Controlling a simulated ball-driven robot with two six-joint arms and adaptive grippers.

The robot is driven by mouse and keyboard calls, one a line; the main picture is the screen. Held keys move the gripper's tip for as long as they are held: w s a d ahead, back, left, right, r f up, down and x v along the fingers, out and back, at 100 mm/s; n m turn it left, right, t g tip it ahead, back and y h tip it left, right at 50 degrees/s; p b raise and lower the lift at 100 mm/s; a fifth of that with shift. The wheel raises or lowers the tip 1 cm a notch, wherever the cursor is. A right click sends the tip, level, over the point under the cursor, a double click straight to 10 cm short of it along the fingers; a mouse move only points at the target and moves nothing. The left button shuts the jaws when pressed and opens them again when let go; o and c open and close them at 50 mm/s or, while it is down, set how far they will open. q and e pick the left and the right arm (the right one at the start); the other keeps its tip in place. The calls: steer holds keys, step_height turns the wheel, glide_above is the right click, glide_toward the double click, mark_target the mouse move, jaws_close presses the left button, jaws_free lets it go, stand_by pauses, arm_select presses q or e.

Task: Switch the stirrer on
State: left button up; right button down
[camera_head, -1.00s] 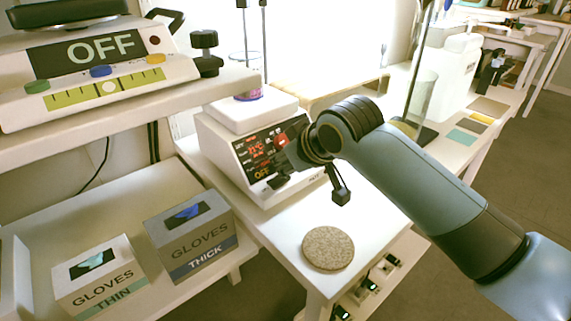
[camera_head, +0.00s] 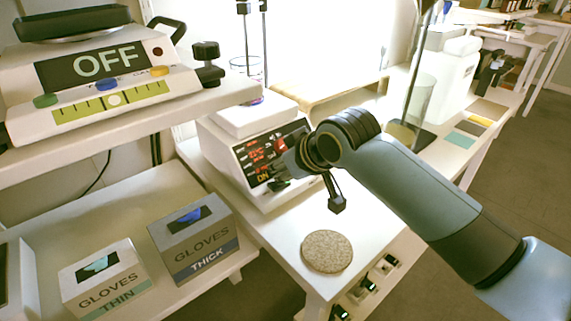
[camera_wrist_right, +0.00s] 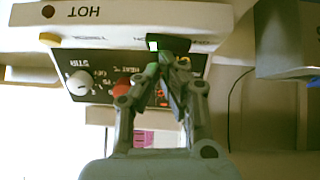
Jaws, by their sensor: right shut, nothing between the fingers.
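The stirrer (camera_head: 222,150) is a white box with a tilted black front panel, standing on the white bench in the head view. Its panel shows red readouts and an orange word that reads ON. In the right wrist view the panel (camera_wrist_right: 106,64) appears upside down, with a white knob (camera_wrist_right: 80,84), a red knob (camera_wrist_right: 121,88) and a dark switch with a lit green-white part (camera_wrist_right: 153,45). My right gripper (camera_wrist_right: 160,68) is shut and empty, its fingertips at or very close to that switch. Contact is hard to tell. My left gripper is not in view.
A round cork mat (camera_head: 327,251) lies on the bench in front of the stirrer. A balance reading OFF (camera_head: 105,62) stands on the upper left shelf. Boxes of thick gloves (camera_head: 200,250) and thin gloves (camera_head: 105,285) sit at lower left. A glass cylinder (camera_head: 421,97) stands behind my right arm.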

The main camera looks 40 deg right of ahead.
steer(key=shift+a+r, duration=0.1)
steer(key=shift+a, duration=0.2)
steer(key=shift+r+p, duration=0.5)
steer(key=shift+p, duration=0.1)
steer(key=r+p, duration=0.2)
steer(key=p, duration=0.1)
steer(key=r+p, duration=0.1)
steer(key=shift+d+r, duration=0.3)
steer(key=shift+r, duration=0.1)
steer(key=d+p+v, duration=0.1)
steer(key=v, duration=0.8)
steer(key=shift+s+d, duration=0.25)
steer(key=shift+s, duration=0.05)
